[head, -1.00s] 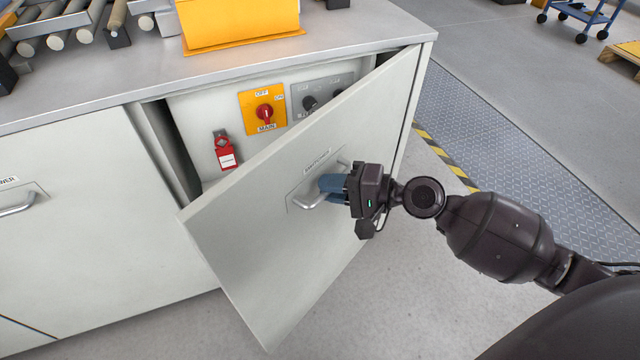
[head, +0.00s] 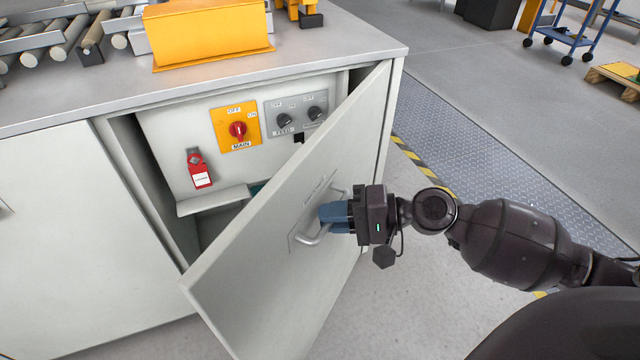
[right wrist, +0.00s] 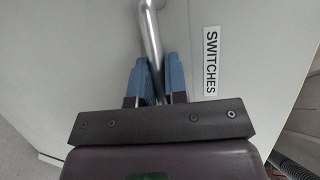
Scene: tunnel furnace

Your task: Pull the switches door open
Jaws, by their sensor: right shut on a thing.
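The switches door (head: 270,265) is a light grey cabinet door, hinged at its right edge and standing partly open. Its metal bar handle (head: 312,238) is on the outer face. My right gripper (head: 330,217) is shut on that handle with its blue fingers. In the right wrist view the fingers (right wrist: 160,80) sit on both sides of the handle bar (right wrist: 152,35), beside the label "SWITCHES" (right wrist: 211,62). Inside the cabinet are a red main switch (head: 238,130) on a yellow plate, a grey panel with two dark knobs (head: 297,114) and a red tagged lock (head: 199,168). My left gripper is not in view.
The cabinet's grey top (head: 330,45) carries a yellow housing (head: 210,32) and rollers (head: 70,40). A closed panel (head: 60,220) is to the left. Floor with a yellow-black stripe (head: 425,170) lies to the right. A blue cart (head: 560,35) stands far back.

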